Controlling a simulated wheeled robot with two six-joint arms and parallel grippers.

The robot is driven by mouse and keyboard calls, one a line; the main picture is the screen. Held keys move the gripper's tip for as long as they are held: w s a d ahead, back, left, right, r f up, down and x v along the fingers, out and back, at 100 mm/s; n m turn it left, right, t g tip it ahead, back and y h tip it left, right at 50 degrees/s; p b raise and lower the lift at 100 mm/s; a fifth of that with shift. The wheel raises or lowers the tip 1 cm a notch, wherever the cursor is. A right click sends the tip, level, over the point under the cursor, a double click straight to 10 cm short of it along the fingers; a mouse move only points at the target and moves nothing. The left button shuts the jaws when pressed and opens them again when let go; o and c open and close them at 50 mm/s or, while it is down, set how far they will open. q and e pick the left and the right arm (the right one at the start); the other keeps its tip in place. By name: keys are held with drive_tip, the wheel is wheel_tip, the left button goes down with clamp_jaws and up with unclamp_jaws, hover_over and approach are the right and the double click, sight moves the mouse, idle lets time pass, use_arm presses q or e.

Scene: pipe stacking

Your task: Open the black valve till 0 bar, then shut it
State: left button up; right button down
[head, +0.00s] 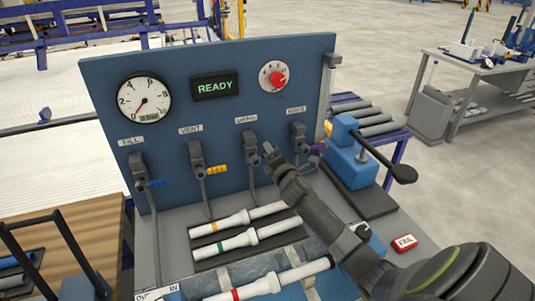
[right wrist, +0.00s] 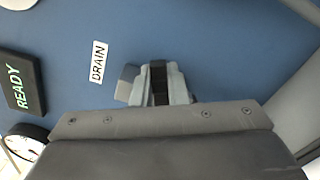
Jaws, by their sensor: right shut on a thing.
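The black valve is the drain valve (head: 251,142) under the "DRAIN" label on the blue panel. Its black handle (right wrist: 159,80) shows between the fingers in the right wrist view. My right gripper (head: 269,152) is shut on that handle; the gripper hides most of it in the head view. The round gauge (head: 144,98) at the panel's upper left has its red needle pointing down and left, at the low end. Its small digital readout is too small to read surely. My left gripper is not in view.
The display (head: 215,86) reads READY, beside a red knob (head: 277,78). Blue (head: 158,183), yellow (head: 217,169) and purple (head: 317,148) valve handles flank the drain valve. White pipes (head: 250,238) lie below. A blue device with a black lever (head: 385,165) stands right.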

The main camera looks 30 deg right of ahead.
drive_tip(key=shift+s+d+f+m+b, duration=0.1)
drive_tip(key=shift+f+m+b, duration=0.4)
drive_tip(key=shift+m, duration=0.4)
drive_tip(key=shift+w+d+f+m+b, duration=0.1)
drive_tip(key=shift+f+m+b, duration=0.25)
drive_tip(key=shift+m+b, duration=0.45)
drive_tip(key=shift+s+d+f+m+b, duration=0.1)
drive_tip(key=shift+f+m+b, duration=0.35)
drive_tip(key=shift+m, duration=0.55)
drive_tip(key=c, duration=1.4)
unclamp_jaws()
drive_tip(key=shift+c, duration=0.2)
drive_tip(key=b+v, duration=0.2)
drive_tip(key=v, duration=1.5)
drive_tip(key=shift+s, duration=0.25)
drive_tip(key=shift+f, duration=0.1)
